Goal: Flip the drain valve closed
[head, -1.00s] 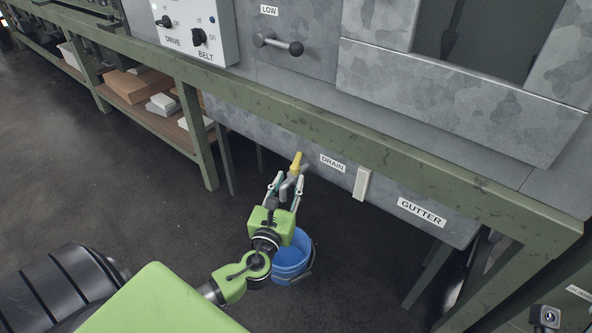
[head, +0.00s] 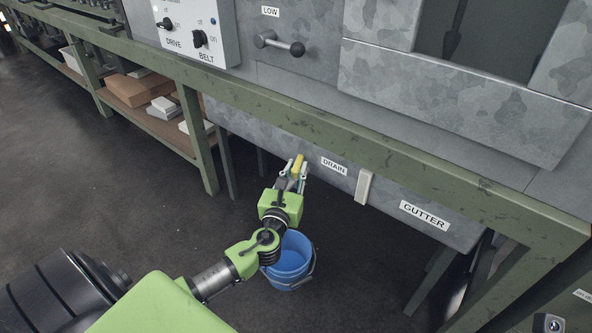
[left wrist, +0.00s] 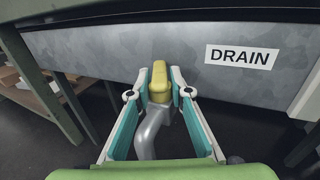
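The drain valve has a yellow handle (head: 298,166) beside the DRAIN label (head: 334,166) on the grey metal panel. In the left wrist view the yellow handle (left wrist: 160,80) stands upright above a grey curved spout (left wrist: 150,132). My left gripper (head: 294,170) is at the handle. In the left wrist view its two fingers (left wrist: 160,86) stand on either side of the handle, with the fingertips very near its sides. A narrow gap seems to show, and I cannot tell whether they touch it. My right gripper is not in view.
A blue bucket (head: 290,262) stands on the floor below the valve. A green frame rail (head: 330,143) runs above the panel. A light lever (head: 364,187) sits right of DRAIN, near the GUTTER label (head: 424,215). The floor at left is open.

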